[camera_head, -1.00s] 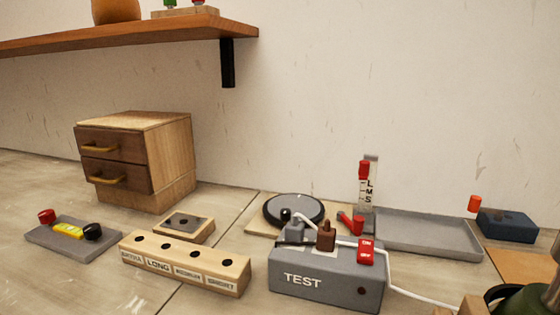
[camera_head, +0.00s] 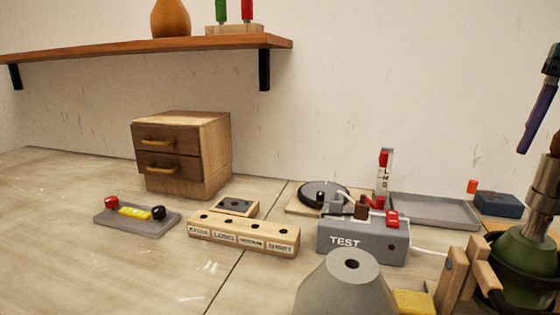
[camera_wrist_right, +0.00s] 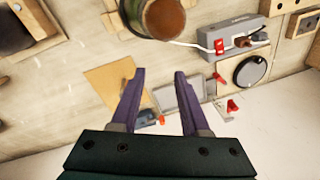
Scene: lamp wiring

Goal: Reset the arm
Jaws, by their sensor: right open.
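My right gripper (camera_head: 527,148) shows at the upper right edge of the head view, with a purple finger pointing down, above the green lamp body (camera_head: 520,262). In the right wrist view its two purple fingers (camera_wrist_right: 158,74) are apart with nothing between them. The green lamp body stands at the lower right beside wooden blocks (camera_head: 458,272), with a brown and metal part on top. The gripper is apart from it. A grey cone shade (camera_head: 350,288) with a hole in its top stands at the bottom centre. My left gripper is not in view.
The grey TEST box (camera_head: 362,248) holds plugs and a red switch, with a white cable running right. A grey tray (camera_head: 432,212) and a blue block (camera_head: 498,205) lie behind. A labelled wooden holder (camera_head: 243,238) and drawer unit (camera_head: 181,155) stand left. The table's front left is clear.

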